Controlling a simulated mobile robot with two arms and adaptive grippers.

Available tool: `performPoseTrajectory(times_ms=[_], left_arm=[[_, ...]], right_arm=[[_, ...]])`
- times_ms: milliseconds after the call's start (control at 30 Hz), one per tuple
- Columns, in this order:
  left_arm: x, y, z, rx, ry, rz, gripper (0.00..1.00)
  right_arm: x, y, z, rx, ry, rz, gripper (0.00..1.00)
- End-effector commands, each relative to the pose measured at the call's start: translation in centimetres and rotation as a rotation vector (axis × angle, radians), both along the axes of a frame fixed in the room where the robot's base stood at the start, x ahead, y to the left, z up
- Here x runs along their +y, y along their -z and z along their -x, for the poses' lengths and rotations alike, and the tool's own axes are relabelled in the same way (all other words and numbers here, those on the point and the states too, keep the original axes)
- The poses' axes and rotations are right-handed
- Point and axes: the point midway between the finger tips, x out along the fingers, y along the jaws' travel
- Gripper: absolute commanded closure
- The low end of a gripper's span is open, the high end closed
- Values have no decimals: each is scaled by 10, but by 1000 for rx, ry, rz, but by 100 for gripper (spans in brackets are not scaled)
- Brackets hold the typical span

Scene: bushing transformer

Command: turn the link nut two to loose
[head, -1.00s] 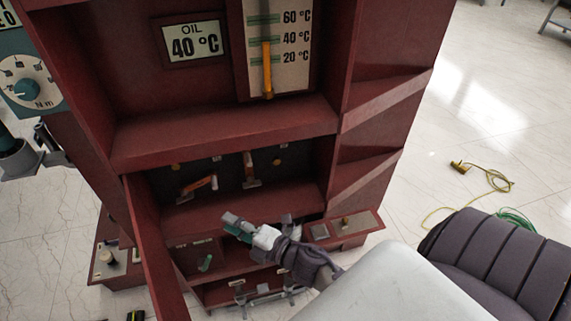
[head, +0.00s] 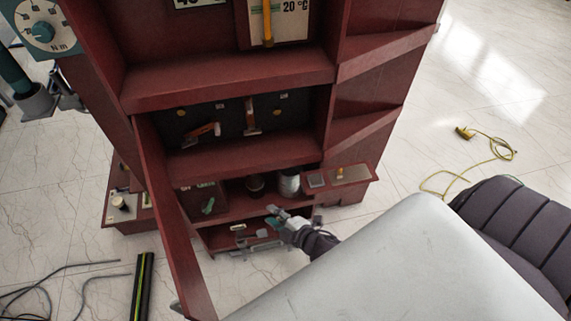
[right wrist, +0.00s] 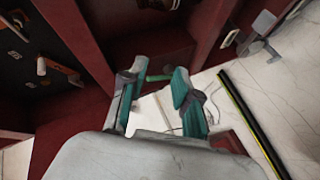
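My right gripper (head: 274,217) is in front of the lower shelves of the dark red cabinet (head: 230,80). In the right wrist view its two teal-padded fingers (right wrist: 156,88) stand apart with nothing between them. A recessed black panel (head: 228,120) above it holds two orange-and-white levers, one tilted (head: 203,131) and one upright (head: 250,115), and small brass-coloured round parts (head: 277,112). I cannot tell which part is link nut two. A green handle (head: 208,206) sits on the lower shelf, left of the gripper. My left gripper is not in view.
A ribbed grey cylinder (head: 289,183) stands on the lower shelf. An open red door panel (head: 170,215) juts forward at the left. A dial gauge (head: 40,32) is at upper left. A black-and-yellow bar (head: 142,285) and a yellow cable (head: 497,147) lie on the pale floor.

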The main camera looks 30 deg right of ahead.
Motion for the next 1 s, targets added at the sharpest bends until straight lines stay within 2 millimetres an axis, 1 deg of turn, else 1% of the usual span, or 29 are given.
performPoseTrajectory(times_ms=[33,133,333,867,933,1000], left_arm=[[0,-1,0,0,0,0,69],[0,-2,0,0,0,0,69],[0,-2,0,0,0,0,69],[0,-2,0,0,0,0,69],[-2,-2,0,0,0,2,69],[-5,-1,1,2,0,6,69]], right_arm=[[-1,6,3,19,11,-10,69],[-2,15,8,48,29,-29,69],[-4,24,13,77,47,-46,69],[-5,25,13,79,49,-47,69],[-9,23,13,71,47,-39,69],[-19,18,13,56,41,-22,69]])
